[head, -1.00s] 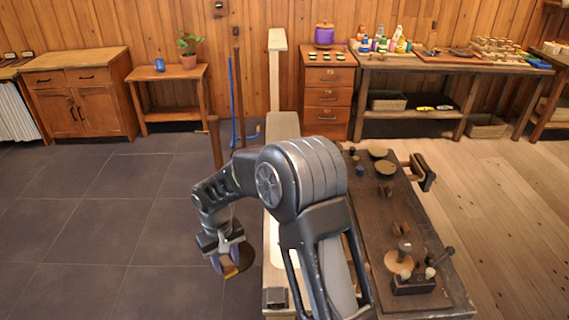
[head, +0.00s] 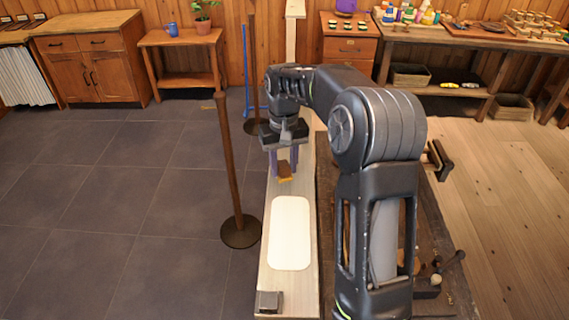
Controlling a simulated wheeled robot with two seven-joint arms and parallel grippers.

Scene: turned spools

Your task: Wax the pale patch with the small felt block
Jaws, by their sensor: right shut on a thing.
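The pale patch (head: 290,234) is a cream rounded rectangle on the near part of a long light wooden plank (head: 262,275). My right gripper (head: 285,168) is shut on the small felt block (head: 285,175), which looks brown with a yellowish lower edge. The block is over the plank, just beyond the patch's far edge. I cannot tell whether it touches the plank. My left gripper is not in view.
A dark post on a round base (head: 240,232) stands left of the plank. A small grey block (head: 268,302) sits at the plank's near end. A dark workbench (head: 440,215) lies to the right, partly hidden by my arm. The tiled floor at left is clear.

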